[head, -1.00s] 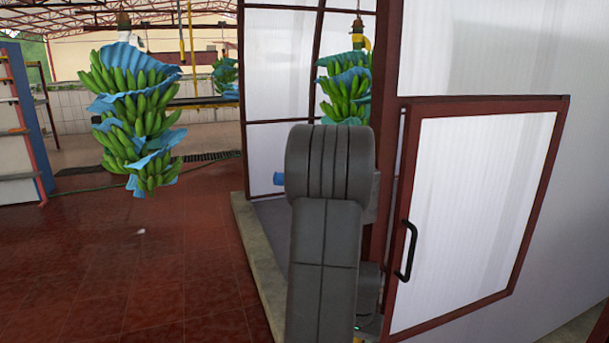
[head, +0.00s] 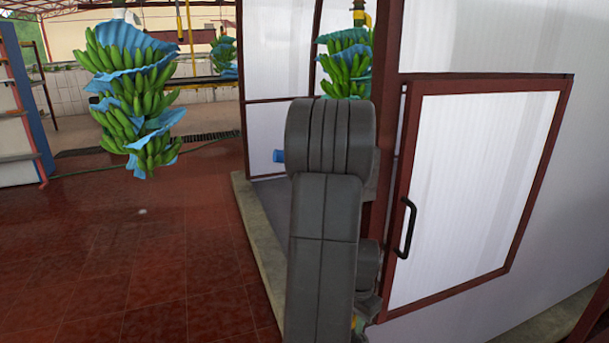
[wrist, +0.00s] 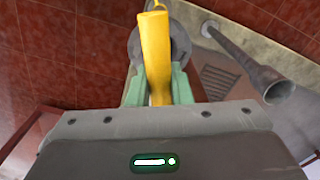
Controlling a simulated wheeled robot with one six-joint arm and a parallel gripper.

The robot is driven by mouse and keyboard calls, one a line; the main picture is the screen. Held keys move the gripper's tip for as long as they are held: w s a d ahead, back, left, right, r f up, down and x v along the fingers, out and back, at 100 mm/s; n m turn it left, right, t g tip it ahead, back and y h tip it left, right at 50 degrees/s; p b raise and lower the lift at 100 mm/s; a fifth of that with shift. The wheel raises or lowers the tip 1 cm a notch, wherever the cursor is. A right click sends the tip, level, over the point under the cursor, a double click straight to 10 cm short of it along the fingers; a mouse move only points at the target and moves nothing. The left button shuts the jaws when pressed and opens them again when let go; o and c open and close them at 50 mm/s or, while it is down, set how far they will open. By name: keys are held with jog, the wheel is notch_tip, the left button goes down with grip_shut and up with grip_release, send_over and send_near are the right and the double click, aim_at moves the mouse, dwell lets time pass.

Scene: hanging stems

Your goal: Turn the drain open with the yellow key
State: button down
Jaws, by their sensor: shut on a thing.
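The yellow key (wrist: 155,55) is between the green fingers of my gripper (wrist: 159,82) in the wrist view. My gripper is shut on it, and the key's far end reaches toward the top edge. A round grey part (wrist: 181,42) shows behind the key; I cannot tell whether the key touches it or whether it is the drain. In the head view my grey arm hides most of the gripper, with only a small yellow-green patch low beside it.
A grey pipe (wrist: 243,62) and a floor grate (wrist: 221,80) lie right of the key. A low concrete curb (head: 254,242) edges the enclosure. A red-framed white door (head: 474,188) with a black handle stands right.

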dwell(0.3)
jog(key=m, duration=0.3)
jog(key=shift+m, duration=0.9)
jog(key=shift+m, duration=1.6)
jog(key=c, duration=1.2)
grip_release()
jog(key=shift+o, duration=0.4)
